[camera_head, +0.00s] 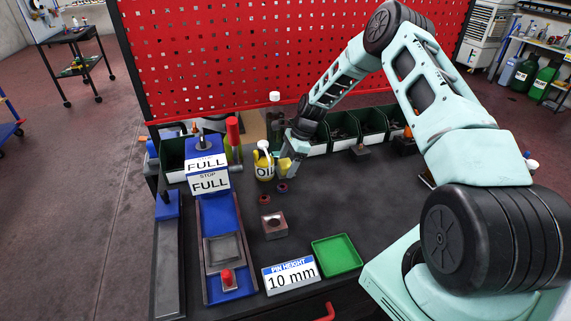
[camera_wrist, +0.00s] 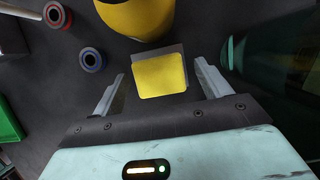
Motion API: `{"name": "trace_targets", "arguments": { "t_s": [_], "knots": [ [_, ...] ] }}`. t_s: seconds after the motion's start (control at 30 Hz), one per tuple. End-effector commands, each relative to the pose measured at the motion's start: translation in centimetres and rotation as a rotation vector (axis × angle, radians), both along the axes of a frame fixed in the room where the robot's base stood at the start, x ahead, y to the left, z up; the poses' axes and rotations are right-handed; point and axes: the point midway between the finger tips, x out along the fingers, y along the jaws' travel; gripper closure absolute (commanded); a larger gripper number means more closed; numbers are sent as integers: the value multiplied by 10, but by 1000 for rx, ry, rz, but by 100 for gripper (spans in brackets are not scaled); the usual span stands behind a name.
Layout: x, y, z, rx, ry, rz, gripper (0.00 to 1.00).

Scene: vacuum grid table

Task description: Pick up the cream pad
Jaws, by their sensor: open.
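A square, flat pad (camera_wrist: 160,75), yellow in this light, lies on a dark grey block in the wrist view. It is the only pad-like thing between my fingers; I cannot tell for certain that it is the cream pad. My gripper (camera_wrist: 160,82) is open, with one finger on each side of the pad and a gap showing at both sides. In the head view my gripper (camera_head: 292,160) is low over the table at the back, beside a small yellow piece (camera_head: 285,164), partly hidden by the fingers.
A yellow oil can (camera_head: 263,168) stands close left of my gripper; its round yellow body (camera_wrist: 137,14) is just beyond the pad. Two small rings (camera_head: 282,188) (camera_head: 264,199) lie nearby. Dark bins (camera_head: 340,128) line the back. A green tray (camera_head: 337,256) and a blue press fixture (camera_head: 222,225) are nearer.

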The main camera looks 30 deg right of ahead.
Motion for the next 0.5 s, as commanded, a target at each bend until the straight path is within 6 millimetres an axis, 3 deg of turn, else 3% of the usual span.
{"name": "trace_targets", "arguments": {
  "t_s": [0.23,0.4,0.5],
  "knots": [
    [0,1,-2,0,0,0,24],
    [0,1,-2,0,0,0,71],
    [0,0,-1,0,0,0,75]
  ]
}}
